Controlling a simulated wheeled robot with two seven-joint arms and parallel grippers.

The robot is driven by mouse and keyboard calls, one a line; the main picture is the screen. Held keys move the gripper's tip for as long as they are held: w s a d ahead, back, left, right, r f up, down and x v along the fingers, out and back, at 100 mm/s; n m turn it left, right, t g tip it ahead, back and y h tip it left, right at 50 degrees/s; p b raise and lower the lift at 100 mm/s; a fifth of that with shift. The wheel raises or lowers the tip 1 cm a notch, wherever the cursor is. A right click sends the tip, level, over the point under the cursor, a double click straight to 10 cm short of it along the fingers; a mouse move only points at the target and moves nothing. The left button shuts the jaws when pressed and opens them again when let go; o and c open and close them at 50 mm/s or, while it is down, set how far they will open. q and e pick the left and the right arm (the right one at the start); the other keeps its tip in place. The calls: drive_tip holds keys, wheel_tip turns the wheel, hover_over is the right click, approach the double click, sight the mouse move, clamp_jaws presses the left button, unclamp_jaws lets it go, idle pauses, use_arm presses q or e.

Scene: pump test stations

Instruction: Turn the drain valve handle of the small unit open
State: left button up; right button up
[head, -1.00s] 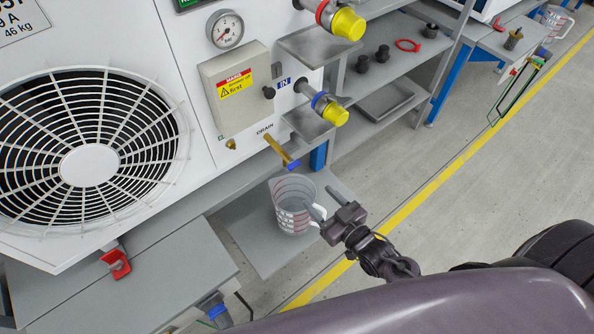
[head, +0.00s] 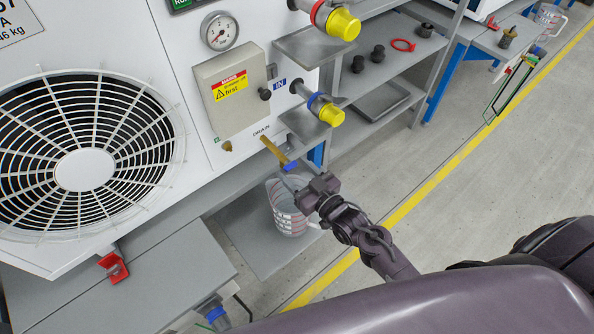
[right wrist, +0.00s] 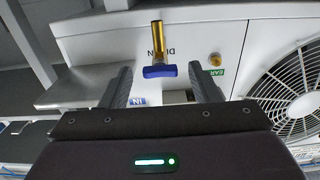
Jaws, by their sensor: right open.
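The drain valve is a brass pipe (head: 273,149) sticking out from the white unit under the DRAIN label, with a blue handle (head: 290,166) at its outer end. In the right wrist view the blue handle (right wrist: 160,71) lies crosswise at the end of the brass pipe (right wrist: 157,40). My right gripper (head: 300,185) is open, just below and in front of the handle. In the right wrist view its two fingers (right wrist: 163,88) stand apart on either side of the handle, with no clear contact. A clear measuring jug (head: 288,222) stands below the valve, partly hidden by the gripper. My left gripper is out of view.
A fan grille (head: 85,168) is at left.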

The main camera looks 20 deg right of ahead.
drive_tip(key=c, duration=1)
drive_tip(key=shift+n, duration=0.4)
drive_tip(key=n+p, duration=0.1)
drive_tip(key=n, duration=0.1)
drive_tip(key=shift+n, duration=0.4)
drive_tip(key=n, duration=0.4)
drive_tip(key=shift+n+p, duration=0.3)
drive_tip(key=shift+p, duration=0.1)
drive_tip(key=shift+n+p, duration=0.65)
drive_tip(key=shift+n, duration=3.45)
